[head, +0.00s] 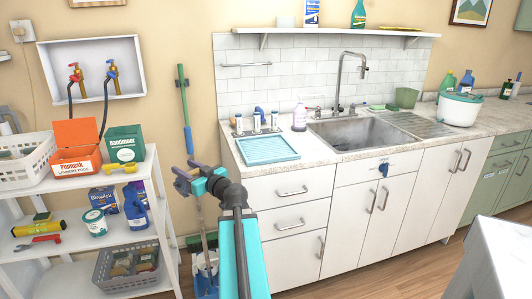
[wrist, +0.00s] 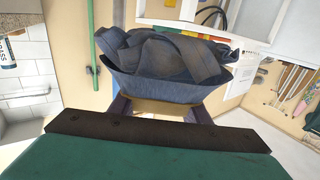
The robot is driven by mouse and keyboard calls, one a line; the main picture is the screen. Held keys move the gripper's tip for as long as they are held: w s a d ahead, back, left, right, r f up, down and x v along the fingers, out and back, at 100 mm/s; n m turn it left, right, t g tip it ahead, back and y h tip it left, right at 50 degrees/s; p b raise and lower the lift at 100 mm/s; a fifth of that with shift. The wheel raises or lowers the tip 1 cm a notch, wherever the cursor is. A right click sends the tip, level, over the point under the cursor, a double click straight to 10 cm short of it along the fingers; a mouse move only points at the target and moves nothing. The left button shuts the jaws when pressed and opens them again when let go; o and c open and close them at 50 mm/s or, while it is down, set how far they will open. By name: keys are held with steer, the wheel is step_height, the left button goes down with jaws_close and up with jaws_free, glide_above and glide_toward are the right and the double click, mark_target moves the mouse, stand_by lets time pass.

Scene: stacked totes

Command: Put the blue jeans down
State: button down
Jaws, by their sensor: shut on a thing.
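The blue jeans (wrist: 165,55) show in the wrist view as a crumpled dark blue bundle with loose folds and strips on top. They sit at the far end of my gripper (wrist: 160,105), whose two dark fingers are shut on them from both sides. In the head view my gripper (head: 187,179) is in the air in front of the beige wall, between the white shelf and the sink counter. I cannot clearly make out the jeans in the head view.
A white shelf (head: 75,195) with boxes, bottles and baskets stands at left. A blue tray (head: 268,150) lies on the counter left of the sink (head: 355,133). A green-handled tool (head: 184,110) hangs on the wall. A white table corner (head: 500,255) juts in at lower right.

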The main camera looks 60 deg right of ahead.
steer(key=s+d+r+m+g+h+b, duration=0.1)
steer(key=s+d+r+m+g+h, duration=0.1)
steer(key=s+d, duration=0.7)
steer(key=s+d+r+m+g+h+b, duration=0.2)
steer(key=s+d+r+h, duration=0.5)
steer(key=s, duration=0.6)
steer(key=d+m+g, duration=0.1)
steer(key=m, duration=0.1)
steer(key=shift+s+d+r+m, duration=0.2)
steer(key=shift+d+r+m, duration=0.15)
steer(key=shift+d+m, duration=0.05)
steer(key=shift+w, duration=0.1)
